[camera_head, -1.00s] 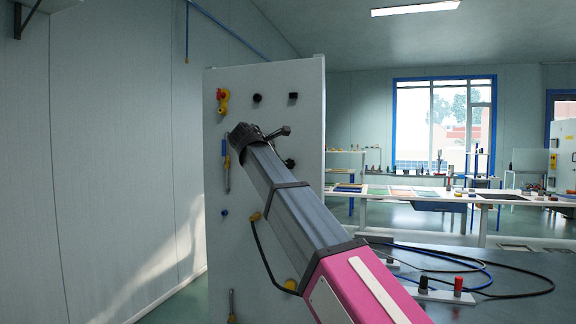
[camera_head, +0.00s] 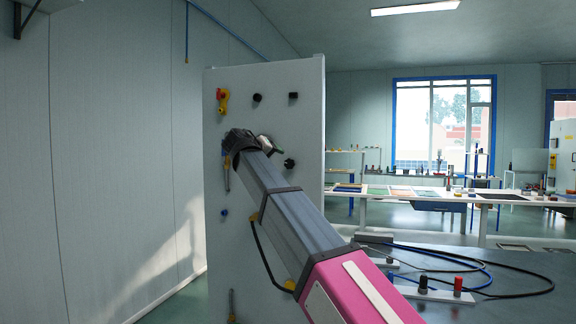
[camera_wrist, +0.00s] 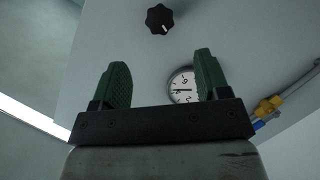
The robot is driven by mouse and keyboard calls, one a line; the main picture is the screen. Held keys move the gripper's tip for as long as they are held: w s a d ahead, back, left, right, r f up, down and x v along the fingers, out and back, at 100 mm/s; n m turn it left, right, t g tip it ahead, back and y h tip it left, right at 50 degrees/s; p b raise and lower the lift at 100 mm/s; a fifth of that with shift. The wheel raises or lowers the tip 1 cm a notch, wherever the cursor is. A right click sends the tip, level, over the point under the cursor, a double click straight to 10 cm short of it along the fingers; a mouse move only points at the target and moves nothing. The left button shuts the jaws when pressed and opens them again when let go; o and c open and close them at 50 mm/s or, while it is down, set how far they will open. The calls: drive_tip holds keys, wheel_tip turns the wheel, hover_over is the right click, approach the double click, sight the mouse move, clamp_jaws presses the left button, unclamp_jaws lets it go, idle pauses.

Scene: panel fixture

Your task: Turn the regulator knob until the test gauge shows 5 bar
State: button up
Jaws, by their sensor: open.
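The white panel (camera_head: 305,210) stands upright at the middle of the head view. In the wrist view a black lobed knob (camera_wrist: 160,18) with a white mark sits on the panel, beyond my fingertips. The round white gauge (camera_wrist: 180,87) is on the panel between my fingers, partly covered by the right finger; its scale is too small to read. My gripper (camera_wrist: 160,70) is open, with two green fingers and nothing between them. In the head view my gripper (camera_head: 268,145) is in front of the panel, small and partly hidden.
Other panel fittings include a yellow-and-red valve (camera_head: 222,100), black knobs (camera_head: 257,98) (camera_head: 289,163) and a square black knob (camera_head: 293,96). A bench (camera_head: 520,271) with cables and red and black terminals (camera_head: 458,284) is at the right. The wall is at the left.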

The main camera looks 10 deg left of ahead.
sight(288, 164)
drive_tip(key=x, duration=1)
drive_tip(key=shift+w+f, duration=0.15)
drive_tip(key=shift+w, duration=0.15)
drive_tip(key=c, duration=0.9)
drive_tip(key=shift+n+t+h, duration=0.5)
drive_tip(key=shift+n+h, duration=0.3)
drive_tip(key=shift+n, duration=1)
